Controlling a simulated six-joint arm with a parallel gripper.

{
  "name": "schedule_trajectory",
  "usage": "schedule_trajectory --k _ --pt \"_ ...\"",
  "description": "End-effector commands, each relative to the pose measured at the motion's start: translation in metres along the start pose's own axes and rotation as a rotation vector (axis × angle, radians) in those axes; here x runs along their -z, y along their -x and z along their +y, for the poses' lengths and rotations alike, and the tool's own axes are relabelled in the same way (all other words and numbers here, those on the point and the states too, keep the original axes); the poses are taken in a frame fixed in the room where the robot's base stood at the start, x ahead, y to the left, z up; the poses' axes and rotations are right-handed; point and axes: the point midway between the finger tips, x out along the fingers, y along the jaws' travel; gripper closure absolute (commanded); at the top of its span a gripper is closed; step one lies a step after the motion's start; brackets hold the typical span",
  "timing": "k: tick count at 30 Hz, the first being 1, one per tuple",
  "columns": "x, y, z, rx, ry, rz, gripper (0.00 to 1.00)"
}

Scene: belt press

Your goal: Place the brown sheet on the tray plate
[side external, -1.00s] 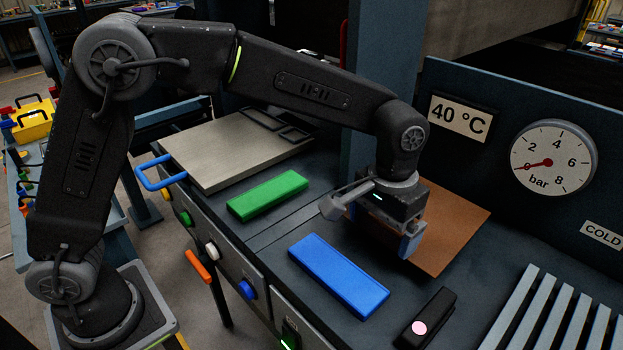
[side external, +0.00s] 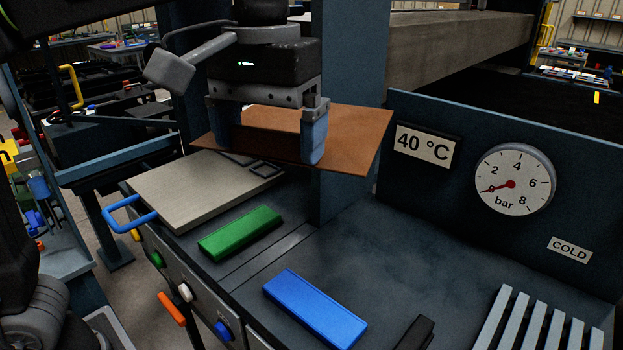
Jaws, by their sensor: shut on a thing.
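The brown sheet (side external: 350,140) is a thin flat square, held up in the air, roughly level. My gripper (side external: 268,150) is shut on the sheet's near edge, with one finger at each side of the grip in view. The tray plate (side external: 180,195) is a flat light grey plate with a blue handle (side external: 122,214) at its left end. It lies on the bench, below and to the left of the sheet. Dark frame-like outlines (side external: 252,164) show at its far right corner, partly under the sheet in this view.
A green bar (side external: 240,233) and a blue bar (side external: 315,308) lie on the bench in front. A blue-grey post (side external: 350,60) stands behind the sheet. A panel with a gauge (side external: 513,180) reads near zero; a slatted rack (side external: 530,325) is at right.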

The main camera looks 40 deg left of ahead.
Motion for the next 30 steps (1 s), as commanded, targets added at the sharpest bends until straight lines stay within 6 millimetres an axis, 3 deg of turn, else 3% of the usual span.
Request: schedule_trajectory --k 7,12,17,22,26,30 --pt "-0.017 0.041 -0.035 -0.004 0.304 0.003 0.29" --pt "0.006 0.036 -0.057 0.000 0.492 0.000 0.29" --pt "0.038 0.012 -0.068 0.003 0.519 -0.003 0.29" --pt "0.078 -0.020 -0.093 0.004 0.571 -0.004 0.29" --pt "0.112 -0.051 -0.124 0.004 0.622 -0.005 0.29" --pt "0.142 -0.089 -0.169 0.004 0.681 -0.006 0.29"
